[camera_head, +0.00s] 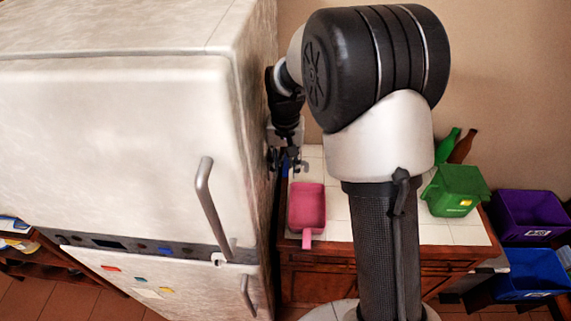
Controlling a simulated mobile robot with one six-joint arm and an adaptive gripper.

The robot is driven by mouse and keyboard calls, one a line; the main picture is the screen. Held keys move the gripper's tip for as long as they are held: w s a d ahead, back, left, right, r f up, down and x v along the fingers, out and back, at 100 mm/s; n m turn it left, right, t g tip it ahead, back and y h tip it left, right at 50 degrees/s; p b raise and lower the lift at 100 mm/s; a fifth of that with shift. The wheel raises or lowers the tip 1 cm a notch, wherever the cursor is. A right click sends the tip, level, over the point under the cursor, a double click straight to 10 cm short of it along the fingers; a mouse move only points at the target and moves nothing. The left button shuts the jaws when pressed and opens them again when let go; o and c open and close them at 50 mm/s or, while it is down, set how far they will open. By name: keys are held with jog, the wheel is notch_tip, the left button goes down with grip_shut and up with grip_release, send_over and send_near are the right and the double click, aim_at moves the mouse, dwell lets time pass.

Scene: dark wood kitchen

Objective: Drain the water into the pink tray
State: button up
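The pink tray (307,206) lies on the white tiled counter, close to the fridge side. Its short handle points toward the front edge. My gripper (287,162) hangs beyond the tray, near the fridge's side wall, small and dark in this view. It appears apart from the tray. Its fingers overlap a pale grey thing behind them, so I cannot tell whether it is open, shut or holding anything. I cannot make out any water or a water container; my arm hides the middle of the counter.
A large white fridge (130,140) with a metal handle fills the left. A green bin (455,190) stands on the counter's right, with a green bottle (447,146) and a brown bottle (463,147) behind. Purple (530,214) and blue (533,272) bins are at far right.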

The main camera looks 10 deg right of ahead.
grip_shut()
dwell(0.4)
dwell(0.4)
